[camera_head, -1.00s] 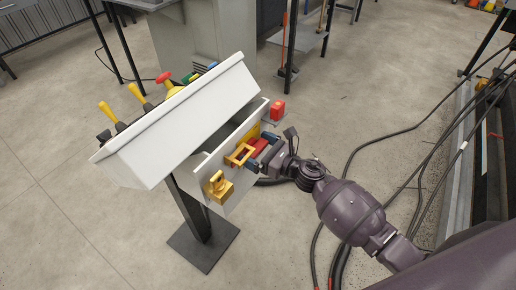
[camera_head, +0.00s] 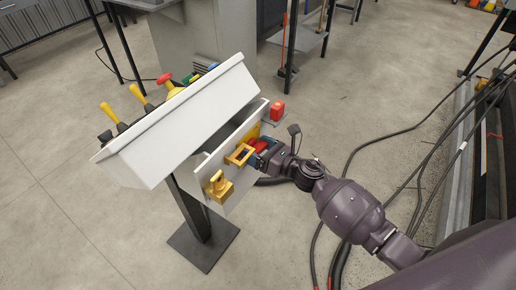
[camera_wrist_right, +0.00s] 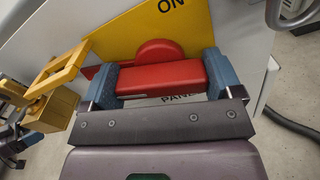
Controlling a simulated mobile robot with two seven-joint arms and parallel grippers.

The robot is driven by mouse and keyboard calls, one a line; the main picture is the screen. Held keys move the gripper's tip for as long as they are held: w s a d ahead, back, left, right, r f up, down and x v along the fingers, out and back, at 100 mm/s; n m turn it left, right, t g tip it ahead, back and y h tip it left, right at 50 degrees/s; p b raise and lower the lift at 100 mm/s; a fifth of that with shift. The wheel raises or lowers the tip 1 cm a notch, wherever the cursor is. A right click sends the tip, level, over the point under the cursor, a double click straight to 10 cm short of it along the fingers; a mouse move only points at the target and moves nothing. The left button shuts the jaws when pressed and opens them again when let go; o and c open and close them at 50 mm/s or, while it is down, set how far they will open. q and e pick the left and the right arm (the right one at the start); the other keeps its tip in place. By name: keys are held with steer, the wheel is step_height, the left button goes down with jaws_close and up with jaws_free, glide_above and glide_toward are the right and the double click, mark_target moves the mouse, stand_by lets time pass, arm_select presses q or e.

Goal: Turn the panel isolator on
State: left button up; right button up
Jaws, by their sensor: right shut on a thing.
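The panel isolator is a red handle (camera_wrist_right: 162,76) on a yellow plate (camera_wrist_right: 145,32) marked ON, with a white label below reading PAN, partly hidden. In the right wrist view the handle sits between the two blue fingertips of my right gripper (camera_wrist_right: 161,84), which is shut on it. In the head view my right gripper (camera_head: 266,153) is at the front face of the white console (camera_head: 238,140), and the red handle is mostly hidden. The left gripper does not show.
A yellow-orange latch frame (camera_head: 239,154) and a yellow padlock-like part (camera_head: 218,187) are left of the handle. Levers with yellow grips (camera_head: 108,111) stand behind the console. Black cables (camera_head: 400,135) lie on the floor at right.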

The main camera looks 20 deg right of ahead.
steer(key=shift+r+m, duration=0.1)
steer(key=shift+m, duration=0.8)
steer(key=m+p, duration=0.1)
steer(key=m, duration=0.1)
steer(key=shift+m, duration=0.4)
steer(key=m+p, duration=0.1)
steer(key=m, duration=0.2)
steer(key=shift+m, duration=1.2)
steer(key=shift+m+p, duration=0.45)
steer(key=shift+m, duration=1.15)
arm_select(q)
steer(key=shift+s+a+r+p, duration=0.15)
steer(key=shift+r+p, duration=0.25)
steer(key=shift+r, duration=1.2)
arm_select(e)
steer(key=shift+m, duration=0.9)
steer(key=shift+f, duration=0.2)
